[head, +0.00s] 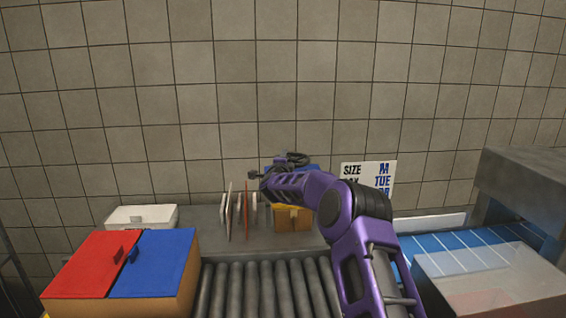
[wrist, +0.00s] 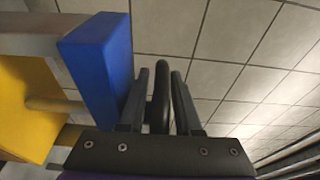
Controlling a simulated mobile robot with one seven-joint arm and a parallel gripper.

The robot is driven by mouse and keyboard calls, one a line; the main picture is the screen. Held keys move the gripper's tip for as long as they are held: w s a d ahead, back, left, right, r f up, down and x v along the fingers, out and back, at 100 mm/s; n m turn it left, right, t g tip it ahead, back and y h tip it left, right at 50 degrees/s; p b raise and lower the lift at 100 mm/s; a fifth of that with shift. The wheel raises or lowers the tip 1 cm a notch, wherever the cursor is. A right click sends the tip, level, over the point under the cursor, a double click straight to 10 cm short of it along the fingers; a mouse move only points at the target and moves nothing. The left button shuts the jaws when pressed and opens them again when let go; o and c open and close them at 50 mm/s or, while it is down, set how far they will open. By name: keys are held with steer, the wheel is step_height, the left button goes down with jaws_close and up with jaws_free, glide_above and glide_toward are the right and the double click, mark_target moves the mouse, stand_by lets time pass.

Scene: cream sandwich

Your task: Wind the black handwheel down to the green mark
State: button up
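In the wrist view, a black curved bar, which looks like the rim of the black handwheel (wrist: 160,92), stands between the two fingers of my gripper (wrist: 160,105). A thin gap shows beside it, so the fingers look open around it rather than pressed on it. A blue block (wrist: 100,65) is just left of the fingers, with a yellow body (wrist: 25,105) and a pale rod further left. In the head view, my purple arm reaches to a blue-and-yellow device (head: 292,218) by the wall and partly covers it. Small dark parts show there, hard to tell apart. No green mark is visible.
A crate with red (head: 95,262) and blue (head: 152,262) lids stands front left, with a white bin (head: 140,216) behind. Upright thin plates (head: 240,212) stand left of the device. Rollers (head: 245,288) run in front. A blue conveyor (head: 450,243) and clear cover (head: 490,275) are right.

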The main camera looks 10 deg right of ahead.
steer(key=b+v, duration=0.2)
steer(key=v, duration=1.5)
steer(key=shift+s, duration=0.2)
